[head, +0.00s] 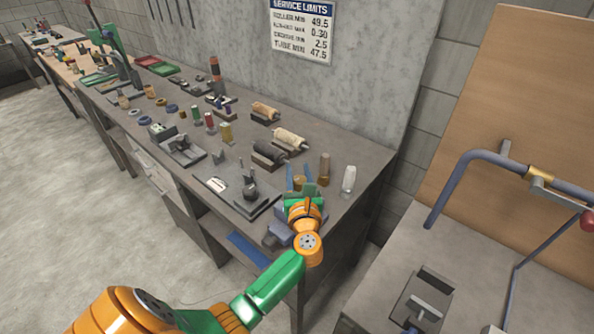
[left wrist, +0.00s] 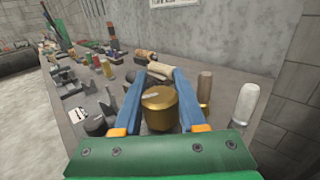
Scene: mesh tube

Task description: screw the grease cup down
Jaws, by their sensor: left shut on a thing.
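The grease cup, a round brass cap (left wrist: 160,108), sits between the two blue fingers of my left gripper (left wrist: 160,85) in the left wrist view. The fingers are shut on it, one on each side. In the head view my left gripper (head: 301,178) is at the right end of the long workbench, and the brass cap (head: 299,182) shows small between its fingers. What the cap sits on is hidden by the cap and gripper. My right gripper is in neither view.
A brown cylinder (head: 324,168) and a pale cylinder (head: 348,180) stand close to the right of the gripper. Rollers on blocks (head: 268,152) lie behind. The workbench (head: 335,150) carries many small parts to the left. A second bench with a blue pipe (head: 455,185) stands at right.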

